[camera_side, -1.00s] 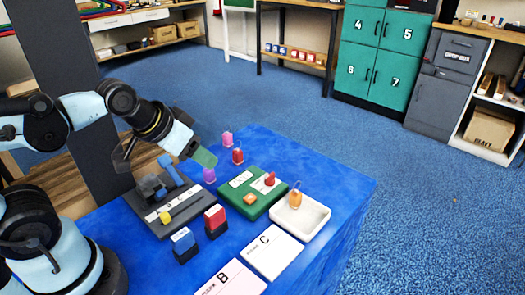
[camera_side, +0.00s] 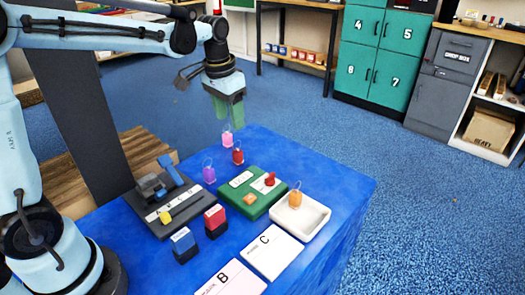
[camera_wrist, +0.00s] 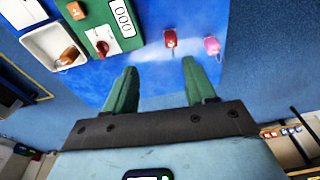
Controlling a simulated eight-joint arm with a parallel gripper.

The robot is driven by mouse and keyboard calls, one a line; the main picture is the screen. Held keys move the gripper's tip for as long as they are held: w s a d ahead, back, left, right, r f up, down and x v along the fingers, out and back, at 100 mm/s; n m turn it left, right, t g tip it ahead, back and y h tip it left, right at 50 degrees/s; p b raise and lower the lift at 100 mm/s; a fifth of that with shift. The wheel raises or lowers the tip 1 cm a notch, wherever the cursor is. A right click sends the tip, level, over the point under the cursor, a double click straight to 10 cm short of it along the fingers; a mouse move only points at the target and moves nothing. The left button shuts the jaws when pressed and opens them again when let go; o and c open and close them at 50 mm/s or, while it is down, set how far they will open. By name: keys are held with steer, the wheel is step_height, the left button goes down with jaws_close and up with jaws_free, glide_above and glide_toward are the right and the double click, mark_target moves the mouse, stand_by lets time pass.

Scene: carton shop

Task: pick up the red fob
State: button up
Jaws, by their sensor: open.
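The red fob (camera_side: 238,156) with a wire loop stands on the blue table near its far edge. It also shows in the wrist view (camera_wrist: 170,38), just beyond the fingertips and roughly centred between them. My gripper (camera_side: 225,119) points down above the far end of the table, its green fingers apart and empty. In the wrist view my gripper (camera_wrist: 159,67) shows nothing between its fingers. A pink fob (camera_side: 227,139) stands beside the red one, just below my fingers in the side view; it is to the right in the wrist view (camera_wrist: 211,45).
A purple fob (camera_side: 209,175) stands left of the red fob. A green box (camera_side: 252,208) with a red knob is nearer the camera, and a white tray (camera_side: 315,217) holds an orange fob (camera_side: 295,198). A grey device (camera_side: 187,210) and several stamps and cards occupy the left and front.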

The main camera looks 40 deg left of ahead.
mark_target(237, 151)
steer(key=shift+g, duration=0.8)
steer(key=w+f, duration=0.1)
steer(key=f, duration=0.4)
steer(key=w+a+f, duration=0.1)
steer(key=f, duration=0.4)
steer(key=w+a+f, duration=0.1)
steer(key=f, duration=0.4)
steer(key=shift+w, duration=0.3)
steer(key=c, duration=1)
